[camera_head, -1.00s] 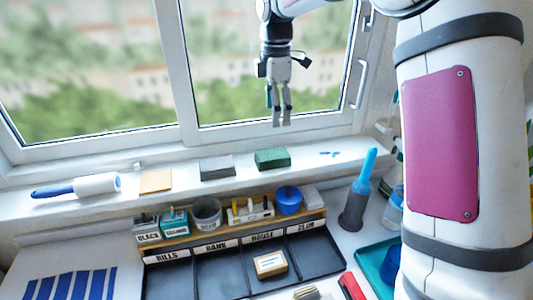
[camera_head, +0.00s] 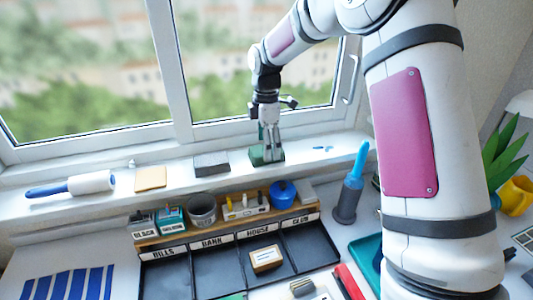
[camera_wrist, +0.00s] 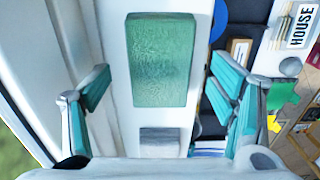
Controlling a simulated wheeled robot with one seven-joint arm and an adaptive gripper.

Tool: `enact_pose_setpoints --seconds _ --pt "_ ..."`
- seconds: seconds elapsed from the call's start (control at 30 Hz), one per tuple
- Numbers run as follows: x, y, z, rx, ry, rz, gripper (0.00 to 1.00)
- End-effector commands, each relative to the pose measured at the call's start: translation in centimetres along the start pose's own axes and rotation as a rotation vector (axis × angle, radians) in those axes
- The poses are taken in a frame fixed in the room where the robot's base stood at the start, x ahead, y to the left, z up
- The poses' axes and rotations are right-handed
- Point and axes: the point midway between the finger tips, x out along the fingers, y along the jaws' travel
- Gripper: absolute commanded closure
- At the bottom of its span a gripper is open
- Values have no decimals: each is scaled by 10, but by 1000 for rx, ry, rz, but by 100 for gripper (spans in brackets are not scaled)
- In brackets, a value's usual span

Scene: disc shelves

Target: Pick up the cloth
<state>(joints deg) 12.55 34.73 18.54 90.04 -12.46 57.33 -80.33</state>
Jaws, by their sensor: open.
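A green, rough-textured rectangular pad (camera_head: 255,158), which looks like the folded cloth, lies on the white window sill. It also shows in the wrist view (camera_wrist: 160,60), between and beyond the fingers. My gripper (camera_head: 270,150) is above the sill at the green pad and partly hides it in the head view. In the wrist view my gripper (camera_wrist: 158,75) is open, with one finger on each side of the pad and nothing held. I cannot tell whether the fingertips touch the sill.
A grey block (camera_head: 211,163), a tan pad (camera_head: 150,178) and a roller with blue handle (camera_head: 85,183) lie left along the sill. Below stands an organizer with a blue round pot (camera_head: 283,192) and labelled black trays (camera_head: 215,270). The window frame (camera_head: 168,60) rises behind.

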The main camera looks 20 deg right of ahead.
Motion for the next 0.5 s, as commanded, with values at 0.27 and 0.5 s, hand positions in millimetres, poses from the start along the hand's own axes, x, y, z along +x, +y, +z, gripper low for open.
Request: enact_pose_setpoints --seconds 0.27,0.5 --pt "22 0 -1 -1 0 1 22" --pt "22 0 -1 -1 0 1 36"
